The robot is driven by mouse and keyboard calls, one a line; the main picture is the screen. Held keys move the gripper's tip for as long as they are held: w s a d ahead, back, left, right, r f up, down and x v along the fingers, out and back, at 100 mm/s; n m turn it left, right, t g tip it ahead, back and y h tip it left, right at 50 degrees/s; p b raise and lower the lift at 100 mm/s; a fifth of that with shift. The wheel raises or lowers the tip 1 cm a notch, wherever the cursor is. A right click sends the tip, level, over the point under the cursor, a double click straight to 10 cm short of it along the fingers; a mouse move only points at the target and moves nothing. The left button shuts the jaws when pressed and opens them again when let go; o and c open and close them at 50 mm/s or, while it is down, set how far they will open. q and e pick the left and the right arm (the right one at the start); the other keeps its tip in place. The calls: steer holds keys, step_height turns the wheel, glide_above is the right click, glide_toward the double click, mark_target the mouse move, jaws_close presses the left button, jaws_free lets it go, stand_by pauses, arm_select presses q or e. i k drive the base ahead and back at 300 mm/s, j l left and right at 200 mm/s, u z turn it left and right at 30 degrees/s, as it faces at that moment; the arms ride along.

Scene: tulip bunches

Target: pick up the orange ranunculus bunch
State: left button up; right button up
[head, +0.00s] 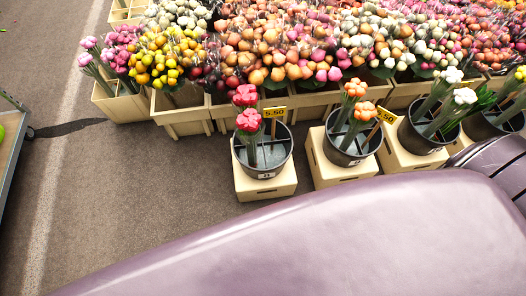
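The orange ranunculus bunch (356,88) stands in a dark round bucket (337,154), right of the middle in the head view. Its two orange heads show on green stems, leaning slightly right, with a yellow price sign (386,115) beside them. The bucket stands on a pale wooden crate (325,176). Neither of my grippers is in view, so I cannot see what they hold.
A bucket with red-pink flowers (247,120) stands to the left, and one with white flowers (464,95) to the right. Wooden crates (183,123) packed with bouquets line the back. A purple part of my body covers the lower view. Grey floor (130,210) is clear at left.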

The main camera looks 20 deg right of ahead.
mark_target(362, 116)
steer(key=z, duration=1.7)
